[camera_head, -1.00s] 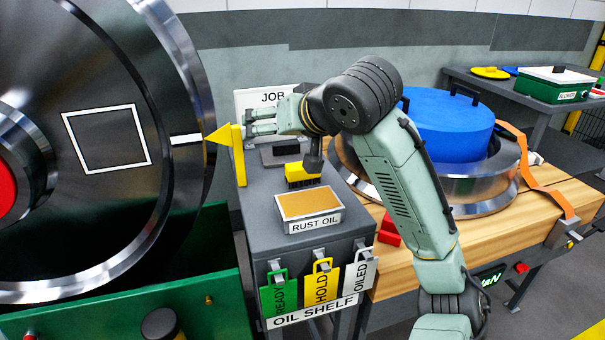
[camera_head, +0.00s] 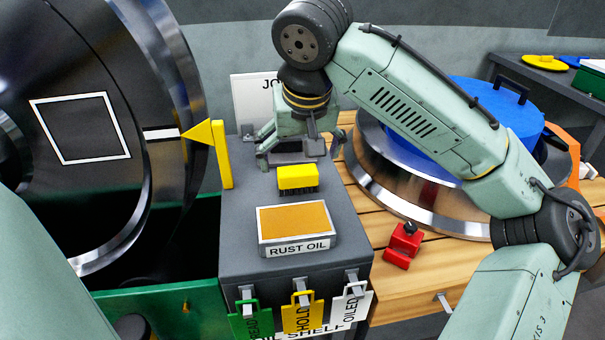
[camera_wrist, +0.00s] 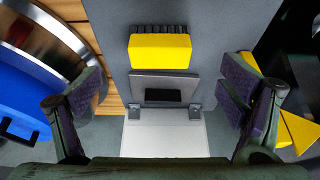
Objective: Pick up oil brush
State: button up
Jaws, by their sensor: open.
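The oil brush (camera_head: 298,178), a yellow block with dark bristles, sits on the grey oil shelf just behind the rust oil tray. It also shows in the wrist view (camera_wrist: 160,52), at upper middle. My gripper (camera_head: 291,152) points down above the shelf, slightly behind the brush in the head view. In the wrist view my gripper (camera_wrist: 161,92) has its fingers spread wide and empty, with the brush ahead of the gap between them. I cannot tell how high the fingertips are above the shelf.
The rust oil tray (camera_head: 294,228) stands in front of the brush. A yellow pointer (camera_head: 220,155) rises at the shelf's left edge, beside the large wheel (camera_head: 85,190). A white sign (camera_head: 250,95) stands behind. A red item (camera_head: 403,245) lies on the wooden bench at right.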

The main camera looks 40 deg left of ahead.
aim_at(298, 172)
jog(key=p+x, duration=0.1)
jog(key=x, duration=0.6)
jog(key=shift+w+a+f+p, duration=0.2)
jog(key=shift+f+p, duration=0.05)
jog(key=shift+p, duration=0.05)
jog(key=shift+c, duration=0.2)
jog(key=c, duration=1.2)
